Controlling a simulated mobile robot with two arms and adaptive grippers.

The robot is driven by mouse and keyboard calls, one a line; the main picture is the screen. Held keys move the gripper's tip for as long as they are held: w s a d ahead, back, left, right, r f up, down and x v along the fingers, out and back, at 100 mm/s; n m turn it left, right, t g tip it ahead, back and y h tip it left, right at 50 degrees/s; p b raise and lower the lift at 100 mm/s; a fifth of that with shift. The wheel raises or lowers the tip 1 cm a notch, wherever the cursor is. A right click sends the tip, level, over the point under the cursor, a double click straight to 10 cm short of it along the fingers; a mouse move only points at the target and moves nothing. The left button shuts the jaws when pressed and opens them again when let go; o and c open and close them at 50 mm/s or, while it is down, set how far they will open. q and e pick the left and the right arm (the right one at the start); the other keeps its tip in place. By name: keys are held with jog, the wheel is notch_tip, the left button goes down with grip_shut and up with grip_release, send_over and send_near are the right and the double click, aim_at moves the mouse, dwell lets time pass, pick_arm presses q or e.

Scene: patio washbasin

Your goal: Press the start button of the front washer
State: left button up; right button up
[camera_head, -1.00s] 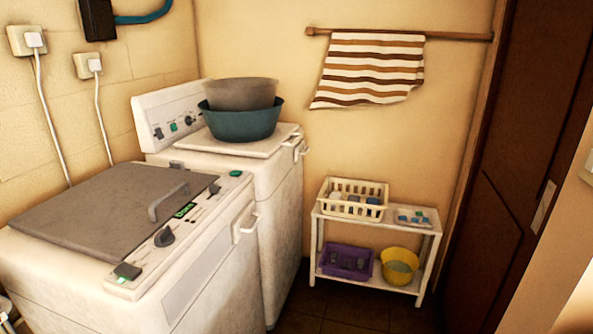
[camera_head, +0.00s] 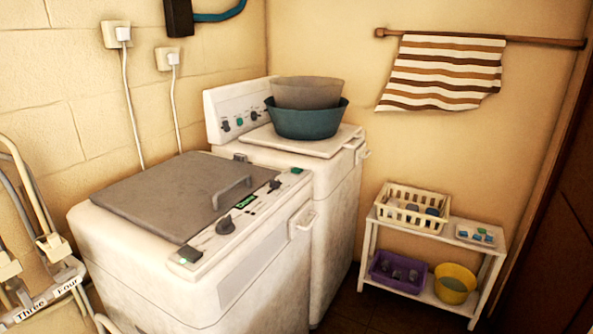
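The front washer (camera_head: 255,275) is the near white machine with a grey lid (camera_head: 170,190), which is shut and has a grey handle. Its control strip runs along the right edge of the top. The strip carries a lit green display (camera_head: 245,201), a dark round knob (camera_head: 226,225), a smaller dark knob (camera_head: 274,186), a green button (camera_head: 297,170) at the far end and a dark green square button (camera_head: 190,254) at the near end. I cannot read which button is start. Neither of my grippers is in view.
A second white washer (camera_head: 335,190) stands behind, with a teal basin (camera_head: 306,122) and a grey basin (camera_head: 307,92) on it. A white shelf (camera_head: 470,260) with baskets stands at the right. Pale tubing labelled "Three" and "Four" (camera_head: 45,285) is at lower left. Dark floor shows between washers and shelf.

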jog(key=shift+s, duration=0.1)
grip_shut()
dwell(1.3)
